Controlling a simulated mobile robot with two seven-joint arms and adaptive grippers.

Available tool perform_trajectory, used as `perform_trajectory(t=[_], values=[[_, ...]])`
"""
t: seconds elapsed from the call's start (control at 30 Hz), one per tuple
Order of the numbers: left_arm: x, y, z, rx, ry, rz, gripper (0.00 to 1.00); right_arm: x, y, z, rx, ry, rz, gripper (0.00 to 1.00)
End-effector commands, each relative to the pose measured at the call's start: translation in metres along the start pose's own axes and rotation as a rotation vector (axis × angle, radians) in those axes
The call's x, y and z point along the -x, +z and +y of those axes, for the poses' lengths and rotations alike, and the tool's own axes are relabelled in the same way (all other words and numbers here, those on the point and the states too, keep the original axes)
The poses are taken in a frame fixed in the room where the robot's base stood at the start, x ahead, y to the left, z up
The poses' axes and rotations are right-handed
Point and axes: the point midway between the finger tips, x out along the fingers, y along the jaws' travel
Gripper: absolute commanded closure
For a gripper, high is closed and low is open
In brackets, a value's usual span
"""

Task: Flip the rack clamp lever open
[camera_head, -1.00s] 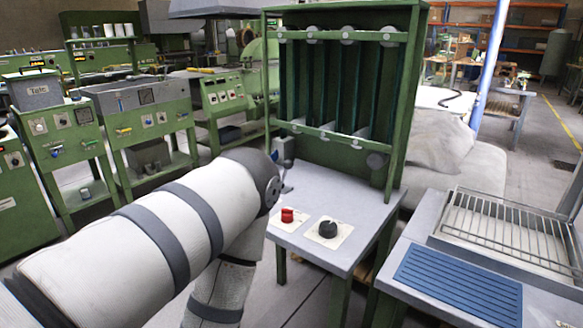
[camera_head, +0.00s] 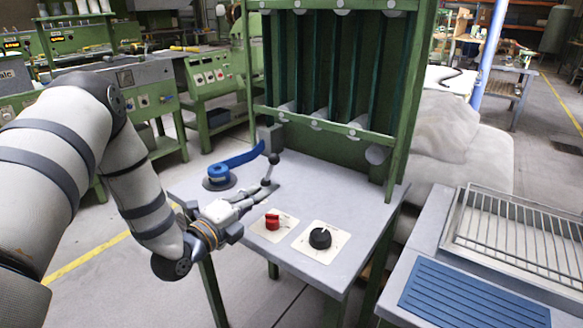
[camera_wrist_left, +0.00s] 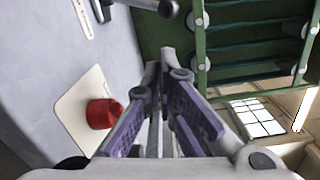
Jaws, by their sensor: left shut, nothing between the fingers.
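The rack (camera_head: 330,75) is a tall green frame with vertical slots at the back of the grey table. At its lower left, a small grey block (camera_head: 270,137) carries a short lever with a dark ball end (camera_head: 273,159), which hangs down; this looks like the clamp lever. The ball end also shows at the top of the left wrist view (camera_wrist_left: 168,9). My left gripper (camera_head: 272,187) is shut and empty, low over the table, with its fingertips just in front of the lever. Whether they touch it, I cannot tell. My left fingertips (camera_wrist_left: 160,65) appear apart from the ball in the wrist view. My right gripper is out of view.
A red knob (camera_head: 272,222) and a black knob (camera_head: 320,238) stand on white plates in front of the gripper. A blue round part with a curved blue arm (camera_head: 219,172) sits left of the lever. A blue ribbed mat (camera_head: 473,290) and wire rack (camera_head: 510,230) lie on the right bench.

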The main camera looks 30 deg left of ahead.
Motion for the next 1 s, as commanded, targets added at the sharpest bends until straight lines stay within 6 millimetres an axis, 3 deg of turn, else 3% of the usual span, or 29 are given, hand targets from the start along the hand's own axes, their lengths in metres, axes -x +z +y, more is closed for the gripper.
perform_trajectory(t=[0.47,0.8,1.0], values=[[-0.006,0.002,-0.001,-0.016,-0.009,-0.004,1.0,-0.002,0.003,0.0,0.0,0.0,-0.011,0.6],[-0.07,0.002,0.003,-0.015,-0.004,-0.004,1.0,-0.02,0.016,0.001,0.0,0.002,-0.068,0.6],[-0.095,0.002,0.0,-0.015,-0.006,-0.004,1.0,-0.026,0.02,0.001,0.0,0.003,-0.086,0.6]])
